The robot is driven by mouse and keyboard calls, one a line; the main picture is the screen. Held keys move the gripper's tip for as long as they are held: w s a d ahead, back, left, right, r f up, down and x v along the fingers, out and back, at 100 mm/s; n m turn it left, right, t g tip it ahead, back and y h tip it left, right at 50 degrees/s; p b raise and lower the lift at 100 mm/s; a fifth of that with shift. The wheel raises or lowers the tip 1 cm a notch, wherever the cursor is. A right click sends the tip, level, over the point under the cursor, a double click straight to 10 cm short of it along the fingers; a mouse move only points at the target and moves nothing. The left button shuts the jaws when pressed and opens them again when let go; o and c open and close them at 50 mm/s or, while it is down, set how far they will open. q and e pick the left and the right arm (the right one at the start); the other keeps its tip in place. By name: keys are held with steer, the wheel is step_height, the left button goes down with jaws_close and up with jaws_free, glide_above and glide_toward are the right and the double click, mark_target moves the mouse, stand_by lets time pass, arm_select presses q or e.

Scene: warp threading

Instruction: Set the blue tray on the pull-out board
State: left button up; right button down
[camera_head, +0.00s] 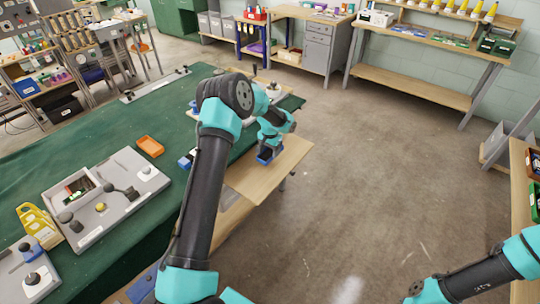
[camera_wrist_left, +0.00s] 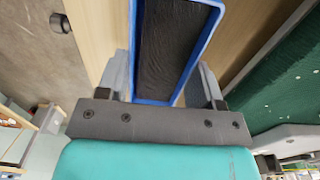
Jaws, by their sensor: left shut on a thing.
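The blue tray (camera_head: 264,158) is small, with a dark inside. It is at the pull-out board (camera_head: 290,160), a light wooden shelf at the green bench's edge. My left gripper (camera_head: 267,147) is shut on the tray. In the left wrist view the fingers sit on both sides of the tray's blue rim (camera_wrist_left: 153,101), with the wooden board (camera_wrist_left: 236,35) behind it. I cannot tell whether the tray touches the board. Of my right arm only links show at the bottom right; its gripper is not in view.
The green bench (camera_head: 110,125) holds a grey fixture plate (camera_head: 125,170), an orange tray (camera_head: 150,146) and a yellow holder (camera_head: 40,226). A blue item (camera_head: 186,160) lies near the bench edge. Open floor (camera_head: 385,180) is right of the board.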

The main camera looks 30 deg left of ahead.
mark_target(270, 153)
arm_select(q)
steer(key=shift+w+a, duration=0.15)
steer(key=shift+w, duration=0.1)
steer(key=shift+f, duration=1.75)
steer(key=shift+f, duration=0.1)
steer(key=o, duration=1.1)
steer(key=shift+o, duration=0.2)
step_height(270, 153, up, 12)
